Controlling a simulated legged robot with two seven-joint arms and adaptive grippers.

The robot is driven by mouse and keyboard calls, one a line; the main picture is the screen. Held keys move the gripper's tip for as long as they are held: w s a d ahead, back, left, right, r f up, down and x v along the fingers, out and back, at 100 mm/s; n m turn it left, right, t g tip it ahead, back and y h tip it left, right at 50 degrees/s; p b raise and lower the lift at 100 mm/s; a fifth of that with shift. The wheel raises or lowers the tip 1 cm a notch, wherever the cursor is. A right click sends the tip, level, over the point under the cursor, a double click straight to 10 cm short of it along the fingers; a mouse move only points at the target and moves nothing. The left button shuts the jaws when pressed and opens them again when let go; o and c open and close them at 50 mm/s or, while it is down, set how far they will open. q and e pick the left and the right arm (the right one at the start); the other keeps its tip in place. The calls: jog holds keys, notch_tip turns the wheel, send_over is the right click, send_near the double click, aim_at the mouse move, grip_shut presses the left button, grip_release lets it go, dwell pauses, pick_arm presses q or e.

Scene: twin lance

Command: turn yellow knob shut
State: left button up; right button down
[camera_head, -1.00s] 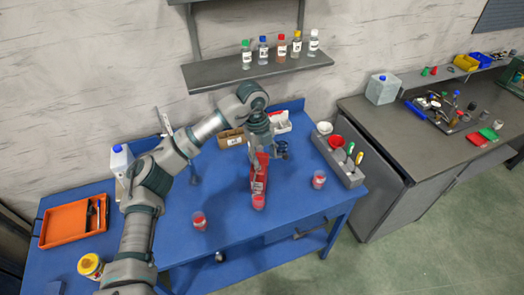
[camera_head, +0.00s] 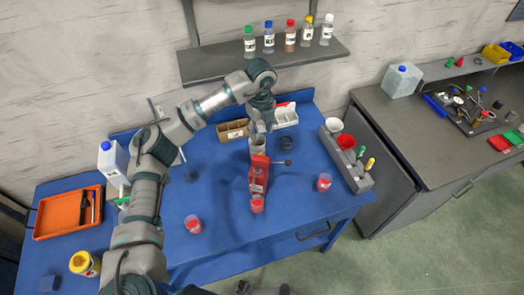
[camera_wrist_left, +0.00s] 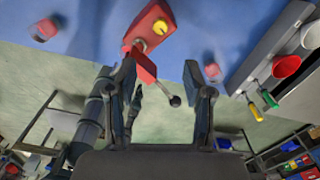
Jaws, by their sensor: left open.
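A red block-like device (camera_head: 258,174) stands on the blue table; in the left wrist view its red body (camera_wrist_left: 145,62) carries a round yellow knob (camera_wrist_left: 160,27) on the near face. A grey lever with a dark ball end (camera_head: 287,162) sticks out from it to the right; the ball (camera_wrist_left: 175,101) also shows in the wrist view. I cannot make out the yellow knob in the head view. My left gripper (camera_head: 262,128) is above and behind the red device. In the wrist view its fingers (camera_wrist_left: 161,66) are apart, with the device beyond them, and hold nothing.
A grey tool caddy (camera_head: 357,180) is at the right, an orange tray (camera_head: 68,212) at the left. A bottle shelf (camera_head: 260,62) hangs behind.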

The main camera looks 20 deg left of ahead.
pick_arm(q)
jog(key=f, duration=0.4)
jog(key=shift+w+a+f, duration=0.15)
jog(key=shift+a+f, duration=0.15)
jog(key=shift+f, duration=0.1)
notch_tip(320, 180, down, 6)
jog(key=shift+f+p, duration=0.25)
jog(key=shift+p, duration=0.25)
jog(key=shift+d+f, duration=0.15)
jog(key=shift+f, duration=0.45)
jog(key=shift+w+f, duration=0.1)
jog(key=shift+f, duration=0.05)
grip_shut()
pick_arm(e)
jog(key=shift+w+a+r, duration=0.3)
jog(key=shift+w+r, duration=0.3)
jog(key=shift+r, duration=0.1)
